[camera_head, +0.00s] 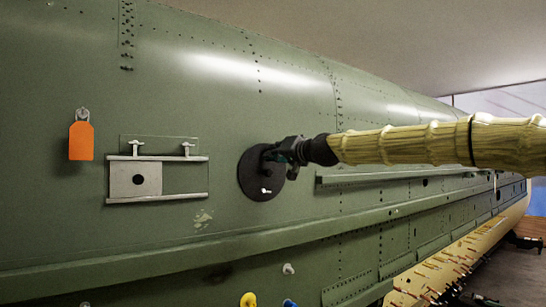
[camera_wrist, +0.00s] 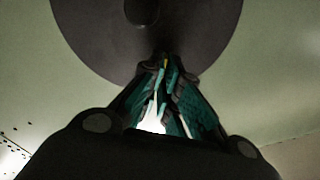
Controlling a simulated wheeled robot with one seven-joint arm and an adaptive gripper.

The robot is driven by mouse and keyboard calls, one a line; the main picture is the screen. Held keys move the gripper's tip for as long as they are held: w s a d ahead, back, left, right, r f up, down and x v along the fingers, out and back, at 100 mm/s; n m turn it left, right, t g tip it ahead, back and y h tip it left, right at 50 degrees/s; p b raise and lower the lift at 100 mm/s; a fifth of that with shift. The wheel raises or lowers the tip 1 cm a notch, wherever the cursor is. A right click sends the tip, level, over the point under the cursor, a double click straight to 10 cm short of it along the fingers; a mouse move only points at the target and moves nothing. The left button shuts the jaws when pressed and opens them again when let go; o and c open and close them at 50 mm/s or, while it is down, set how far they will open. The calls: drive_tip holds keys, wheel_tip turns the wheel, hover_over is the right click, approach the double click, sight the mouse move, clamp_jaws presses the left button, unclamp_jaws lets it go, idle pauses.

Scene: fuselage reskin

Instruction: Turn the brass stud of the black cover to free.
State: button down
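The round black cover (camera_head: 252,180) lies flat against the green fuselage skin, and its lower part also fills the top of the wrist view (camera_wrist: 90,30). A small pale, bright stud (camera_head: 266,190) sits on the cover's lower part in the head view. Its turned position is too small to read. My gripper (camera_head: 276,154) is in front of the cover's upper right and hides part of it. In the wrist view its fingertips (camera_wrist: 163,60) come together before the cover, with nothing visible held. A dark round knob (camera_wrist: 142,10) shows on the cover beyond the fingertips.
Left of the cover is a railed frame with a pale plate (camera_head: 135,180) and two T-shaped studs (camera_head: 186,148). An orange tag (camera_head: 81,141) hangs farther left. A long ledge (camera_head: 200,245) runs below. Yellow (camera_head: 248,299) and blue (camera_head: 289,303) knobs show at the bottom.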

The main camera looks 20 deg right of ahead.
drive_tip(key=shift+a+n+b, duration=0.15)
drive_tip(key=shift+n+b, duration=2.7)
drive_tip(key=shift+n, duration=0.35)
drive_tip(key=shift+r, duration=0.1)
drive_tip(key=c, duration=1.7)
unclamp_jaws()
drive_tip(key=shift+o, duration=0.2)
drive_tip(key=shift+s, duration=0.1)
drive_tip(key=v, duration=0.7)
drive_tip(key=shift+s+d, duration=0.25)
